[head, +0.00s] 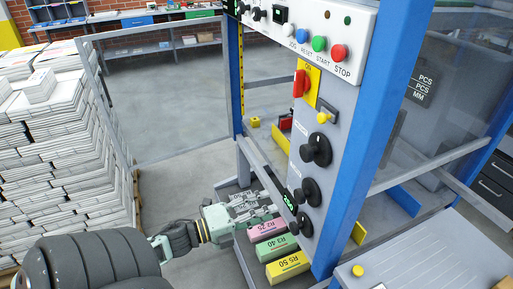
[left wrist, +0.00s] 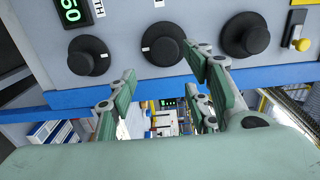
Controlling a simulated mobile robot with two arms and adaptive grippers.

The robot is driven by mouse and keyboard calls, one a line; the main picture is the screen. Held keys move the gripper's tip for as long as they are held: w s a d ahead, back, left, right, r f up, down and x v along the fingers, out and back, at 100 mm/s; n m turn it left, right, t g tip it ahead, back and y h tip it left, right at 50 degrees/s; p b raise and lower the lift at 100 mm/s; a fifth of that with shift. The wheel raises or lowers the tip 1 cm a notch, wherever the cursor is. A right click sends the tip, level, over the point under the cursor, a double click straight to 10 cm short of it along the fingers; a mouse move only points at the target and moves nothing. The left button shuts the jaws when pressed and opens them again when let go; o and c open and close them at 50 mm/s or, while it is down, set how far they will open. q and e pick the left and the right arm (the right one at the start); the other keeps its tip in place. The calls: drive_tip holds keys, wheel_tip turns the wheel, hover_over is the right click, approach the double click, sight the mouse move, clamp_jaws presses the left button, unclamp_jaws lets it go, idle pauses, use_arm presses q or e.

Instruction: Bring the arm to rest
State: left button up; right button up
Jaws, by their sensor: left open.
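My left arm comes in from the lower left in the head view. Its pale green gripper (head: 243,211) is beside the lower part of the control panel (head: 328,215), just left of the lowest black knobs. In the left wrist view the green fingers of my left gripper (left wrist: 165,100) are spread apart with nothing between them. They point toward the panel's lower edge, below a row of black knobs (left wrist: 162,44). I cannot tell from these views whether a finger touches the panel. My right gripper does not show.
A blue post (head: 373,120) and grey frame bars stand close around the arm. Pink, green and yellow labelled blocks (head: 288,266) lie just below the gripper. Tall newspaper stacks (head: 60,150) stand at the left. Grey floor (head: 185,180) is clear between the stacks and the machine.

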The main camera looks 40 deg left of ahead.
use_arm(q)
drive_tip(key=shift+v, duration=1.1)
drive_tip(key=shift+f, duration=0.1)
